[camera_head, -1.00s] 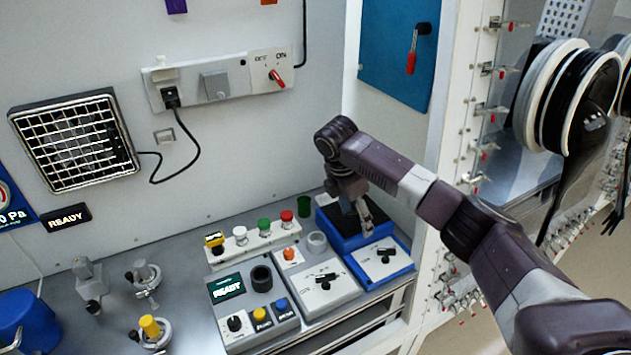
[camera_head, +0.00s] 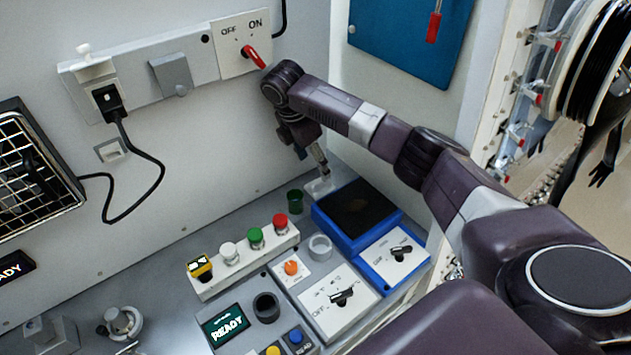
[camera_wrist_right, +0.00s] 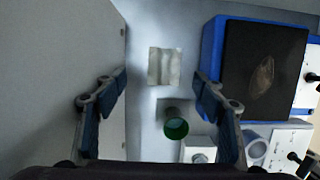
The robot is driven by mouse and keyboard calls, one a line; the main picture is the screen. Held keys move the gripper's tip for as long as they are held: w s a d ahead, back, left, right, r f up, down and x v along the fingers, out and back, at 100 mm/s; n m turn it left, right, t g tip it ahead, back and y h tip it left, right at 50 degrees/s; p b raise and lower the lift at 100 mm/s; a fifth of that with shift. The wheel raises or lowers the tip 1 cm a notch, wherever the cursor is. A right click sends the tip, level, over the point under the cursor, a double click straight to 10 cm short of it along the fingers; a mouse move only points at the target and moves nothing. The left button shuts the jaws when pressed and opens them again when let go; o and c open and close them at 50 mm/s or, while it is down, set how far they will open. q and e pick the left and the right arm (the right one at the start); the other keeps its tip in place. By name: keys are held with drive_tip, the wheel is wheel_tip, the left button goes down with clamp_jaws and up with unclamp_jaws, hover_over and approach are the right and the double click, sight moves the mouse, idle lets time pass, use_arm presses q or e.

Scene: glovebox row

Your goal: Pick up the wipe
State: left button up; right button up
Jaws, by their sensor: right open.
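The wipe (camera_wrist_right: 165,67) is a small pale, creased square lying on the grey bench top. It also shows in the head view as a pale patch (camera_head: 321,187) just below my right gripper, behind the blue box. My right gripper (camera_head: 322,172) points down above it. In the right wrist view my right gripper (camera_wrist_right: 162,88) is open and empty, with the wipe between and beyond its fingers and apart from them. My left gripper is in no view.
A blue box with a dark top (camera_head: 355,208) stands close beside the wipe. The wall panel (camera_wrist_right: 95,60) rises close on the other side. A button strip (camera_head: 243,261) and switch boxes lie in front.

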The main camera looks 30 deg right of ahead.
sight(319, 181)
drive_tip(key=p+x, duration=0.1)
drive_tip(key=x, duration=0.3)
drive_tip(key=s+p+x, duration=0.1)
drive_tip(key=x, duration=0.1)
drive_tip(key=shift+a+f+p, duration=0.2)
drive_tip(key=shift+f+p, duration=0.05)
drive_tip(key=shift+p, duration=0.1)
drive_tip(key=shift+w+d+f, duration=0.1)
drive_tip(key=shift+d+f, duration=0.05)
drive_tip(key=shift+f, duration=0.35)
drive_tip(key=c, duration=0.9)
drive_tip(key=shift+c, duration=0.2)
drive_tip(key=shift+r, duration=0.15)
